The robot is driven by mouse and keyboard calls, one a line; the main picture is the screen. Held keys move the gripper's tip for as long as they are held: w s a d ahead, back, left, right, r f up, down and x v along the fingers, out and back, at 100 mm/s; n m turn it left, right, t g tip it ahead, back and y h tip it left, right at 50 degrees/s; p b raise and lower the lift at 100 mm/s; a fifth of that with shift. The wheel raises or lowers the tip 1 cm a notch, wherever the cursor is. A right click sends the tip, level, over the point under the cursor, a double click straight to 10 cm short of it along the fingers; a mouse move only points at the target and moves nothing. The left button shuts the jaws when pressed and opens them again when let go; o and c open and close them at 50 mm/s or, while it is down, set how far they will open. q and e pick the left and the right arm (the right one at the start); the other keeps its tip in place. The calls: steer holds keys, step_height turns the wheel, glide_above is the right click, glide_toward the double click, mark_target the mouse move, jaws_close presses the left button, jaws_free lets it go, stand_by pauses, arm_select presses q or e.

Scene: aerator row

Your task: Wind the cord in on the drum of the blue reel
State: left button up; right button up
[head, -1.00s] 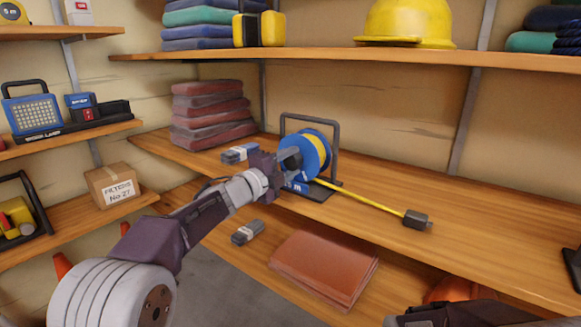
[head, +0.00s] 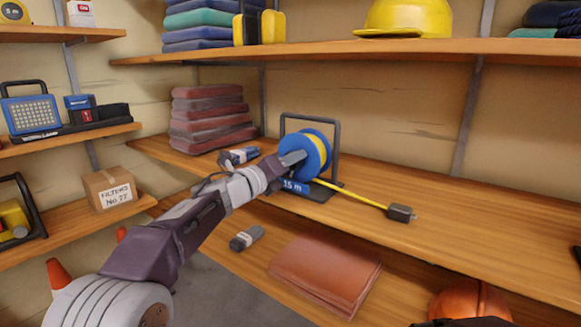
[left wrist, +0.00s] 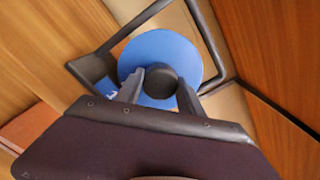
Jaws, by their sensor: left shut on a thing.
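The blue reel (head: 318,150) stands in its dark frame (head: 338,140) on the middle shelf. A "15 m" label shows on its base. My left gripper (head: 291,160) is at the reel's near face. In the left wrist view, its fingers (left wrist: 161,86) are shut on the dark round knob (left wrist: 162,80) at the middle of the blue disc (left wrist: 190,55). The yellow cord (head: 350,194) runs from the reel to the right along the shelf and ends in a dark grey plug (head: 401,213). Some yellow shows on the drum; most of it is hidden.
A brown folded sheet (head: 325,272) lies on the shelf below, and an upper shelf (head: 350,52) runs above.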

arm_select(q)
steer(key=shift+f+m, duration=0.1)
steer(key=shift+m, duration=0.5)
steer(key=shift+m+b, duration=0.3)
steer(key=o, duration=1.4)
steer(key=shift+s+a, duration=0.1)
steer(key=shift+s+a, duration=0.25)
steer(key=shift+s, duration=0.05)
steer(key=v, duration=0.8)
